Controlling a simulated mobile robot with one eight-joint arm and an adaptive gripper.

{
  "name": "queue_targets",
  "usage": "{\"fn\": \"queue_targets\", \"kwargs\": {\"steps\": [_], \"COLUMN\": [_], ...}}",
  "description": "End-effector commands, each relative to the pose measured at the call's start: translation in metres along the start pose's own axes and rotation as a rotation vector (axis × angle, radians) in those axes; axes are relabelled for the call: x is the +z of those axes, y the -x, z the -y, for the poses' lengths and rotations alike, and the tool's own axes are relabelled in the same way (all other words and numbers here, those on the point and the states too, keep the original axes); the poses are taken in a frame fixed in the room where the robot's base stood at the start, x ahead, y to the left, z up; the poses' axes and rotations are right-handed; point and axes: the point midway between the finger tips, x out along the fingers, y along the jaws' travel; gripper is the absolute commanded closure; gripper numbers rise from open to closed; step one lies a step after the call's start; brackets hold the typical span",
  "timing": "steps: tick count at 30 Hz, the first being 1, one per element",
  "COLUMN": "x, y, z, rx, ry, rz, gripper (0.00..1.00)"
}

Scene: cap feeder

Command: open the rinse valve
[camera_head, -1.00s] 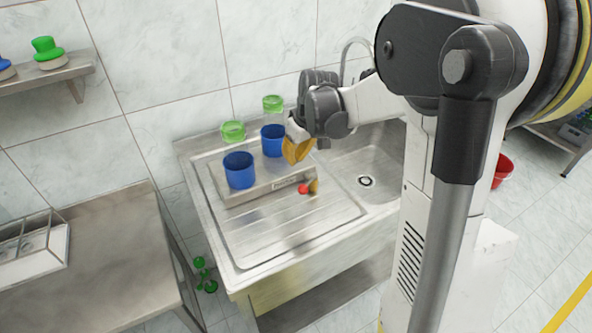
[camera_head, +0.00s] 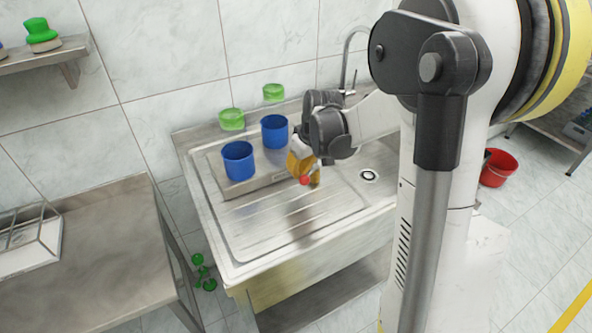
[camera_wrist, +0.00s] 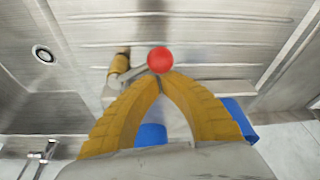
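The rinse valve shows as a red ball knob (camera_head: 305,181) on a thin lever at the front right of the metal feeder base (camera_head: 240,190). In the wrist view the red knob (camera_wrist: 160,60) is just beyond my fingertips, with a brass cylinder (camera_wrist: 120,63) to its left. My gripper (camera_head: 302,172) has yellow fingers and is right above and behind the knob. In the wrist view my gripper's (camera_wrist: 162,80) fingertips meet, with no gap visible. Whether they touch the knob cannot be told.
Two blue cups (camera_head: 239,160) stand on the feeder base, with green caps (camera_head: 231,119) above them. The sink drain (camera_head: 369,175) is to the right. A steel table (camera_head: 95,245) stands at the left. The ribbed drainboard (camera_head: 285,226) in front is clear.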

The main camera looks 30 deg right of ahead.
Motion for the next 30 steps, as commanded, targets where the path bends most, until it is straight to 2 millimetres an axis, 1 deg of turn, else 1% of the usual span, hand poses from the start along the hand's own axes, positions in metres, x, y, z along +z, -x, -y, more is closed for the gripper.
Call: {"fn": "queue_targets", "kwargs": {"steps": [11,26,30], "x": [0.0006,0.0045,0.0069], "y": [0.0004,0.0013,0.0022], "z": [-0.0001,0.0,-0.0004], "rx": [-0.007,-0.034,-0.051], "ry": [0.019,0.105,0.156], "rz": [0.0,0.001,0.001], "gripper": [1.0,1.0,1.0]}}
